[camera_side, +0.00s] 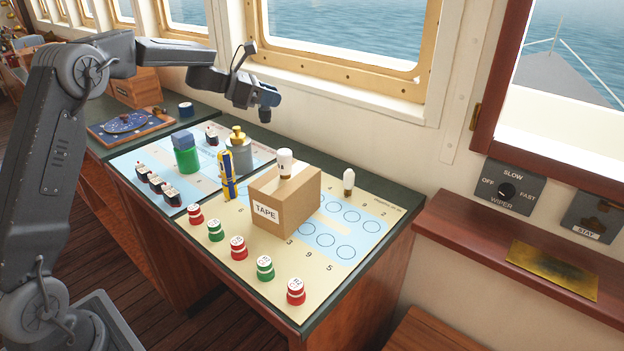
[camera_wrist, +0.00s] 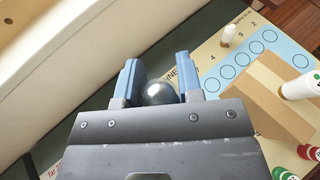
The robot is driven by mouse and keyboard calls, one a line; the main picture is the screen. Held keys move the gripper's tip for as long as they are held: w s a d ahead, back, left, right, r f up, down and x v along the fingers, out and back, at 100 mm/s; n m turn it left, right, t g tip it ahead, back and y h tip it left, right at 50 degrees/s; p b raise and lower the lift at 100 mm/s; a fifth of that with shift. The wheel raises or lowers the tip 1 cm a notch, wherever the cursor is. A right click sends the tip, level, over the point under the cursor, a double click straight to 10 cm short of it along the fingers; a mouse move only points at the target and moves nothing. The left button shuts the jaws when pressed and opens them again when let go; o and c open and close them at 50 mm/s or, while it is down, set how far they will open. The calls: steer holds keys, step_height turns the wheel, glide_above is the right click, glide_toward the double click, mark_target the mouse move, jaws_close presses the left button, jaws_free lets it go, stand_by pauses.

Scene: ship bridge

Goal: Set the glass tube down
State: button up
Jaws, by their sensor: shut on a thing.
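My gripper (camera_side: 266,97) is raised above the back edge of the console, below the window. In the wrist view its two blue fingers (camera_wrist: 160,85) are closed around a glossy, dark, rounded thing (camera_wrist: 160,93), which I take for the glass tube. Only its rounded end shows between the fingers; the rest is hidden by my gripper. In the side view it is too dark and small to tell apart clearly from the fingers. The chart sheet with blue-ringed circles (camera_side: 344,238) lies on the console, to the lower right of my gripper.
A cardboard box (camera_side: 296,209) marked TAPE carries a white cylinder (camera_side: 284,163). Red and green pieces (camera_side: 238,248) line the front.

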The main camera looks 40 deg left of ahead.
steer(key=shift+w+d+f, duration=1.05)
steer(key=shift+d+f, duration=0.65)
steer(key=shift+f, duration=0.9)
steer(key=shift+w+d+f, duration=1.05)
steer(key=shift+d+f, duration=0.7)
steer(key=shift+f, duration=0.85)
steer(key=shift+w+d+f, duration=1.05)
steer(key=shift+d+f, duration=0.65)
steer(key=shift+f, duration=0.9)
steer(key=shift+f, duration=0.15)
steer(key=o, duration=1)
steer(key=shift+c, duration=0.2)
